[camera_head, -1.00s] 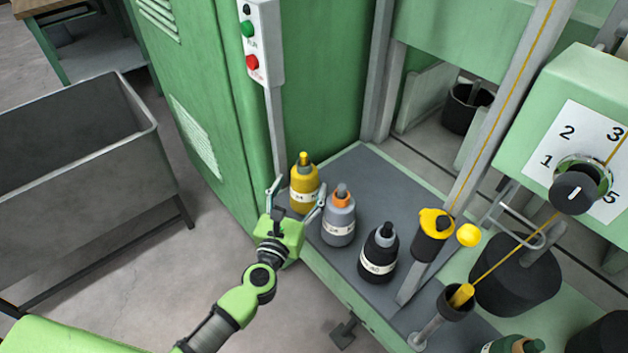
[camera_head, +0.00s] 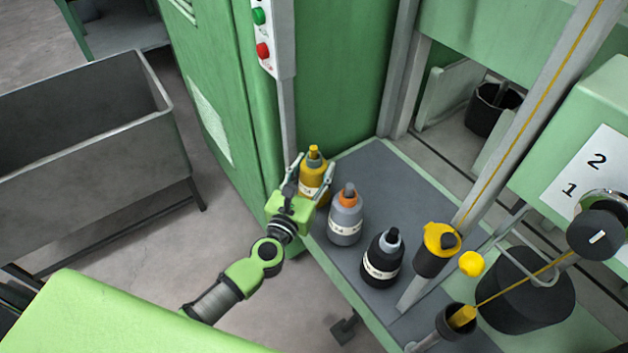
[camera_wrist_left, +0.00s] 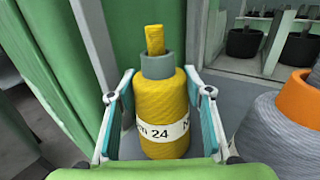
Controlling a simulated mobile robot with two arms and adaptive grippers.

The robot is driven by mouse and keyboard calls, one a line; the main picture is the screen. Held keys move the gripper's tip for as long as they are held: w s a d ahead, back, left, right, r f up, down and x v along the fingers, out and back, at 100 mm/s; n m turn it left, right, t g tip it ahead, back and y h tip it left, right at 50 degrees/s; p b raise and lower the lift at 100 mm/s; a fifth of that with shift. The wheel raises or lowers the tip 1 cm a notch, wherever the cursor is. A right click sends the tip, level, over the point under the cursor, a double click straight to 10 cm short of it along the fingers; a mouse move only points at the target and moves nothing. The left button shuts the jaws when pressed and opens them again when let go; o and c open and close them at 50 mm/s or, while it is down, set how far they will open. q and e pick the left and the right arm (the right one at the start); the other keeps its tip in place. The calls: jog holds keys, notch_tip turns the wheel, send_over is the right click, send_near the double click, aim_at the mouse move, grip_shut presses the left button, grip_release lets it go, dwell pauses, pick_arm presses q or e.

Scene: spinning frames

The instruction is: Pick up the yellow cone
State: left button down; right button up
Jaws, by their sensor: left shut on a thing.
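The yellow cone (camera_head: 313,175) stands upright on the left end of the grey shelf, beside the green cabinet. It has a pale label band and a grey collar with a yellow top. In the left wrist view the yellow cone (camera_wrist_left: 163,105) stands between the two fingers, and the label reads 24. My left gripper (camera_head: 310,178) is shut on it, one finger at each side. The gripper also shows in the left wrist view (camera_wrist_left: 163,112). The cone's underside is hidden, so I cannot tell whether it touches the shelf. My right gripper is not in view.
A grey cone with an orange collar (camera_head: 347,216) stands close to the right of the yellow one. A black cone (camera_head: 383,260) stands further right. The green cabinet (camera_head: 240,120) rises close on the left. A metal bin (camera_head: 90,160) stands at the far left.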

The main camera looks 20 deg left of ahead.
aim_at(311, 162)
pick_arm(q)
jog(key=shift+r+p, duration=0.4)
jog(key=shift+r, duration=0.05)
jog(key=r+p, duration=0.1)
jog(key=r, duration=0.1)
jog(key=shift+s+r+p, duration=0.2)
jog(key=shift+r+p, duration=0.2)
jog(key=s+r+p, duration=0.2)
jog(key=s+r, duration=0.7)
jog(key=s, duration=0.4)
jog(key=shift+s+a+p, duration=0.2)
jog(key=shift+s+p, duration=0.15)
jog(key=shift+p, duration=0.05)
jog(key=shift+r, duration=0.1)
